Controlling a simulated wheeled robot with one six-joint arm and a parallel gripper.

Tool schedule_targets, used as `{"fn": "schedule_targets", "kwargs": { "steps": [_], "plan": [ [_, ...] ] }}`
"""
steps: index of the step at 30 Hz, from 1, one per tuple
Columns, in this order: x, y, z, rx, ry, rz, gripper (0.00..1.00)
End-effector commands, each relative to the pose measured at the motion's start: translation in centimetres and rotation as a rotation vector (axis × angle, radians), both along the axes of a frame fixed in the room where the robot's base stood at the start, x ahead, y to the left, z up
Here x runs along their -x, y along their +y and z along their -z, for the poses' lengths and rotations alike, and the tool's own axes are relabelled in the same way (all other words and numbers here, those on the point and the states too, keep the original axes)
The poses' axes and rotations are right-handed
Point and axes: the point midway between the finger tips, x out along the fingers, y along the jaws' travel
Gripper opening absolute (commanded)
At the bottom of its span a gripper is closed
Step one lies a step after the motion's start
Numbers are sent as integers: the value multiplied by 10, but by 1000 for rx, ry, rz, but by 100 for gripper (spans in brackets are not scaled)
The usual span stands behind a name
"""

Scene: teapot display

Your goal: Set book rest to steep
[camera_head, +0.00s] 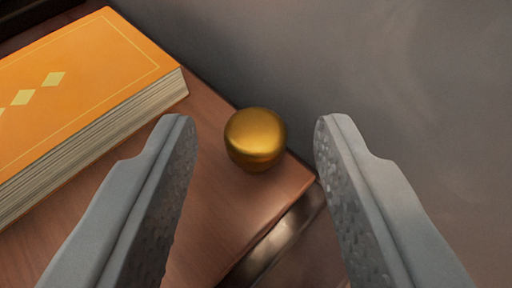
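My gripper (250,140) is open, with its two grey fingers spread wide apart. A round gold knob (256,139) shows between the fingertips, at the corner of a brown wooden board (225,215). The fingers do not appear to touch the knob; how far beyond the tips it lies is hard to tell. The board looks like part of the book rest. An orange book (75,95) with yellow diamonds and a thin yellow border lies on the board at the left. The rest's hinge or support does not clearly show.
A shiny metallic edge (275,240) runs below the board's lower right side, partly hidden by the right finger. A plain grey surface (400,65) fills the upper right and looks clear. A dark edge (30,12) shows at the upper left corner.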

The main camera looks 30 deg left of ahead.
Motion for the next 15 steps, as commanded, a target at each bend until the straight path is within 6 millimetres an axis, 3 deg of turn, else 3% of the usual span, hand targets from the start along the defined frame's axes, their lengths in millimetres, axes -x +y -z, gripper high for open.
{"fn": "schedule_targets", "kwargs": {
  "steps": [1,6,15],
  "plan": [
    [0,0,0,0,0,0,32],
    [0,0,0,0,0,0,0],
    [1,0,-1,2,-7,0,0]
  ]
}}
